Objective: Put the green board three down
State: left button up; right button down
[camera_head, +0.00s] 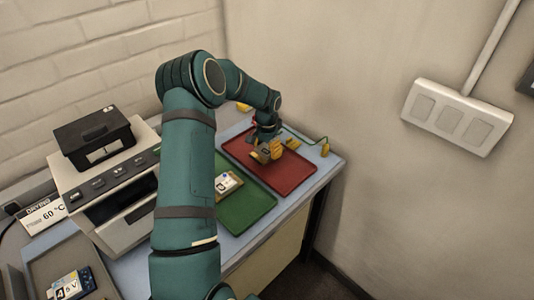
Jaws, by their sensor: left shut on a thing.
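My left gripper (265,150) is low over the red tray (296,178), toward its upper left. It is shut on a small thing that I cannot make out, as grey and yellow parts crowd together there. Whether that thing touches the tray I cannot tell. A board with a white label (228,183) lies on the green tray (246,206), partly behind my left arm. Its number is too small to read. I cannot tell which thing is the green board three. My right gripper is not in view.
A beige device (85,190) with a black box (94,136) on top stands left, beside a "DRYING 60 °C" sign (43,215). A blue board (72,286) lies in a grey tray at lower left. A thin green cable ends at a yellow piece (325,149) near the wall.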

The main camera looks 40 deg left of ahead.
pick_arm(q)
notch_tip(320, 180, down, 2)
jog(key=shift+w+f, duration=0.1)
jog(key=o, duration=1.2)
